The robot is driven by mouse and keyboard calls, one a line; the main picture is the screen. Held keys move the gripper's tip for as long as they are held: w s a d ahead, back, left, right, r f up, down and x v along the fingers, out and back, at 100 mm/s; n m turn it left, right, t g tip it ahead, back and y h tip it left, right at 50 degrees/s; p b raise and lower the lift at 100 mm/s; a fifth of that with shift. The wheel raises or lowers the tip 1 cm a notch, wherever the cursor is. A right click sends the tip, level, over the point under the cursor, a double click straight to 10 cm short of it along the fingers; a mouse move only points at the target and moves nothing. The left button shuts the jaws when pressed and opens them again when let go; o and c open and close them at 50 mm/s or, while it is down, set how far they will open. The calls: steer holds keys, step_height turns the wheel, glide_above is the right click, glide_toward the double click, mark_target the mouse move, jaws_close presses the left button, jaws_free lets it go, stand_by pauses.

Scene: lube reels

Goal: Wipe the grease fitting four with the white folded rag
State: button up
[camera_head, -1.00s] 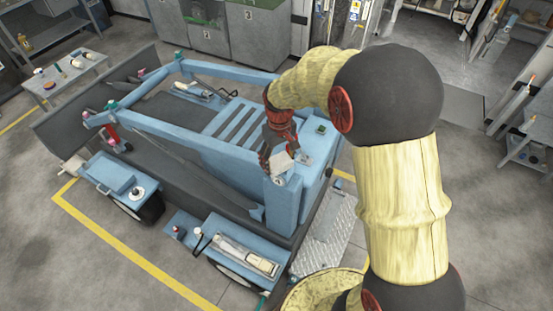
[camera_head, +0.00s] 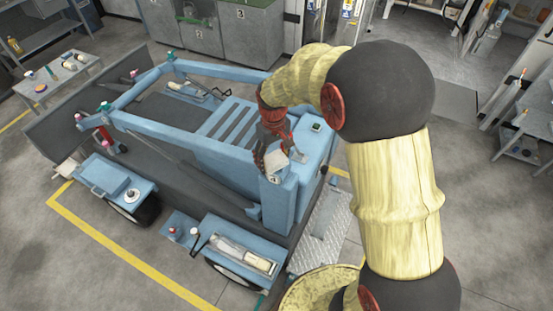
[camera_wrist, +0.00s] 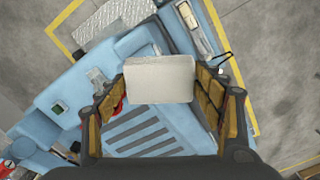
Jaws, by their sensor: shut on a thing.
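The white folded rag (camera_wrist: 160,80) is between the fingers of my gripper (camera_wrist: 165,90) in the wrist view. My gripper is shut on it. In the head view my gripper (camera_head: 276,158) points down at the top of the blue post at the machine's near corner, with the rag (camera_head: 276,165) between its fingers. A small pale number plate (camera_head: 273,180) shows on that post, just below the rag. I cannot tell whether the rag touches the post. Grease fitting four itself cannot be made out and may be hidden by the rag and fingers.
The blue machine (camera_head: 230,158) has a slatted panel and raised side arms. An open blue tray (camera_head: 240,243) sits in front, with a tread-plate step (camera_head: 318,238) at right. A small table (camera_head: 58,78) stands far left. The floor in front is clear.

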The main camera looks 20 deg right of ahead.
steer(key=shift+w+a+f, duration=0.15)
steer(key=shift+w+a, duration=0.15)
steer(key=shift+a, duration=0.1)
steer(key=shift+s+d, duration=0.15)
steer(key=shift+s, duration=0.05)
steer(key=shift+s+d, duration=0.3)
stand_by(0.3)
steer(key=shift+w+r, duration=0.1)
steer(key=shift+r, duration=0.4)
steer(key=shift+r+p, duration=2.05)
steer(key=shift+r, duration=1.15)
steer(key=shift+f, duration=0.1)
